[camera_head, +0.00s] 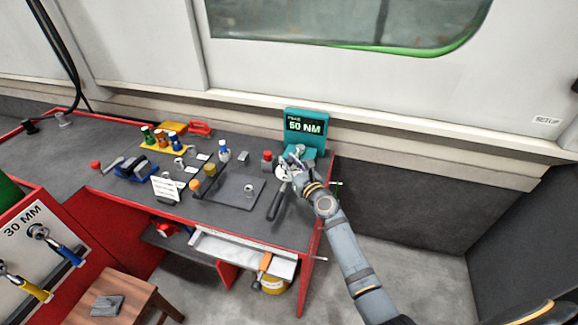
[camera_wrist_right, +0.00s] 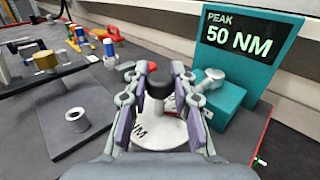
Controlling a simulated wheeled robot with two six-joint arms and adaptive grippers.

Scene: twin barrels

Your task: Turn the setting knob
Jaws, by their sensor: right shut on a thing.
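The setting knob (camera_wrist_right: 160,84), black-topped, stands between the purple-padded fingers of my right gripper (camera_wrist_right: 163,72) in the right wrist view. The gripper is shut on it. Below the knob, a white dial plate (camera_wrist_right: 158,134) carries printed letters, partly hidden by the fingers. In the head view my right gripper (camera_head: 294,160) is at the bench's right end, in front of the teal tester (camera_head: 304,146), and it largely covers the knob. The tester's display (camera_head: 305,126) reads "PEAK 50 NM". My left gripper is not in view.
A black-handled tool (camera_head: 277,203) lies just left of my right arm. A dark plate (camera_head: 236,190) with a metal ring is further left. A silver bolt-like part (camera_wrist_right: 211,79) sits on the tester's base, close to the right finger. A red-topped part (camera_head: 267,156) stands nearby.

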